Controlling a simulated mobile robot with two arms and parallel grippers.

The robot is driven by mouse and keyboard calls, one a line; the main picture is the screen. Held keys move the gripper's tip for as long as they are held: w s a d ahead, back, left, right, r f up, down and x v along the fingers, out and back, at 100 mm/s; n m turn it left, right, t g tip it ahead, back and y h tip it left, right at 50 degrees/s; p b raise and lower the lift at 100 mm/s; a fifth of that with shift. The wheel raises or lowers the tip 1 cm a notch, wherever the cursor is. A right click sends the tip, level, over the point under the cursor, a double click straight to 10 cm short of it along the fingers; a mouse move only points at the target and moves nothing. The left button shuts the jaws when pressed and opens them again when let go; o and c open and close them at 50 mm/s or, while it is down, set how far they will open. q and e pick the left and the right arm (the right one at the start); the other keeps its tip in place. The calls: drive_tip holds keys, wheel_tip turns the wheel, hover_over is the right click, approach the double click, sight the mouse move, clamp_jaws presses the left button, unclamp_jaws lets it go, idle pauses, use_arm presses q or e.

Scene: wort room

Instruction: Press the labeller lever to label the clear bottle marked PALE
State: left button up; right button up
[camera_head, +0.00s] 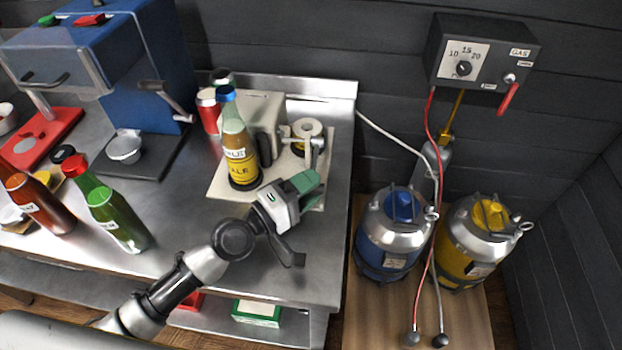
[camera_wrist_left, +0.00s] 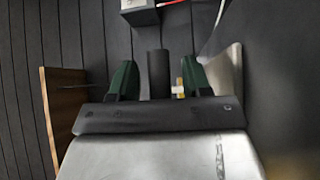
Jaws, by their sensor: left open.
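A clear bottle (camera_head: 238,150) with amber contents and a blue cap stands upright on the pale base plate of the labeller (camera_head: 264,108). It has a small white tag, hard to read, and a yellow band whose visible letters read ALE. A label roll (camera_head: 306,128) sits at the labeller's right. My left gripper (camera_head: 308,187) is open, right of the bottle and in front of the roll, over the plate's front right corner. In the left wrist view, a dark upright bar (camera_wrist_left: 158,74) shows between its green fingers; I cannot tell whether it is the lever.
A green bottle (camera_head: 115,215) and a brown bottle (camera_head: 40,203) stand on the steel counter (camera_head: 185,228) at left, near a blue press (camera_head: 150,70). Blue (camera_head: 390,232) and yellow (camera_head: 472,240) kegs stand right of the counter.

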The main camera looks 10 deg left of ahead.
use_arm(q)
drive_tip(key=shift+w+d, duration=0.25)
clamp_jaws()
